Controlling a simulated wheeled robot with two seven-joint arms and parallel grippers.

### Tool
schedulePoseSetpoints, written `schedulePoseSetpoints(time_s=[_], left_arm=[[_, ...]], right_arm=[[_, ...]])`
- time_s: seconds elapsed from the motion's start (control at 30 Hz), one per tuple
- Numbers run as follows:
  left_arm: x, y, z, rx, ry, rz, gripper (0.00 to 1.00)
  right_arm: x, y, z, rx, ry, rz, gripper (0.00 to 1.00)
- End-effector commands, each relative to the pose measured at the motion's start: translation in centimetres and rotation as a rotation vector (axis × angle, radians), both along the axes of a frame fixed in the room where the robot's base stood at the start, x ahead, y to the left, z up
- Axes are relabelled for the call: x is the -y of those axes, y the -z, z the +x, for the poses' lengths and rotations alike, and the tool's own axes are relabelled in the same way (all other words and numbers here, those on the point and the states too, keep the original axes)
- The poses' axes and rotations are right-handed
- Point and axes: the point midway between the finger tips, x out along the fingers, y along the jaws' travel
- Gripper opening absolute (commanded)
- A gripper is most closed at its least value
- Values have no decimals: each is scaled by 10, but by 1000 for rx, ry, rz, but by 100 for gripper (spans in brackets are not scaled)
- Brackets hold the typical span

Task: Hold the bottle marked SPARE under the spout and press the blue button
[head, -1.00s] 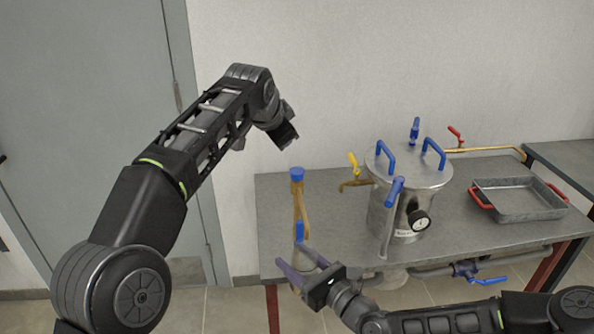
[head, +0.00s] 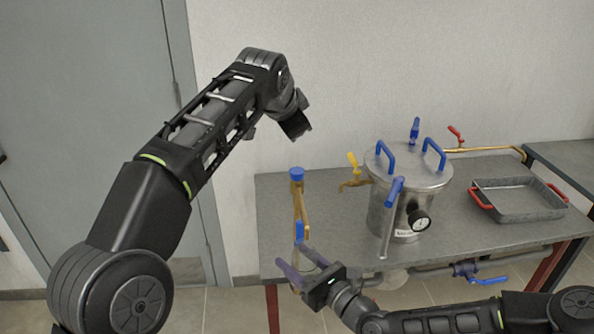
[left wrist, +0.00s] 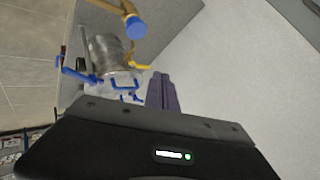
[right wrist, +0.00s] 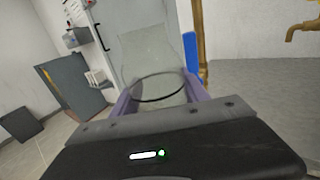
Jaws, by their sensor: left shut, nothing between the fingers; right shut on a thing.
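A clear glass vessel (right wrist: 155,60) stands between the purple fingers of my right gripper (head: 303,267), which is shut on it; no SPARE mark is readable. In the head view the vessel is hard to make out. A brass post beside it carries a round blue cap (head: 297,174) on top, which also shows in the left wrist view (left wrist: 135,27), and a blue lever (head: 299,231) lower down. My left gripper (left wrist: 161,78) is shut and empty, above and behind the post.
The steel tank (head: 408,180) with blue handles and a gauge stands on the grey table (head: 335,225). A metal tray (head: 518,215) with red handles lies at right. A blue-handled valve (head: 466,269) sits on a pipe below the table edge.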

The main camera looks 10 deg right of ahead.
Motion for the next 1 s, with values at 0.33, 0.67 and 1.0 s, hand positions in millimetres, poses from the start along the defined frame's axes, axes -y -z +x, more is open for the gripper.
schedulePoseSetpoints(time_s=[0.33,0.67,1.0], left_arm=[[-1,46,-1,-3,0,0,0],[-1,70,0,-1,-1,-1,0],[-1,71,-1,-1,-1,-1,0]], right_arm=[[0,0,0,0,0,0,12],[0,0,0,0,0,0,12],[0,0,0,0,0,0,12]])
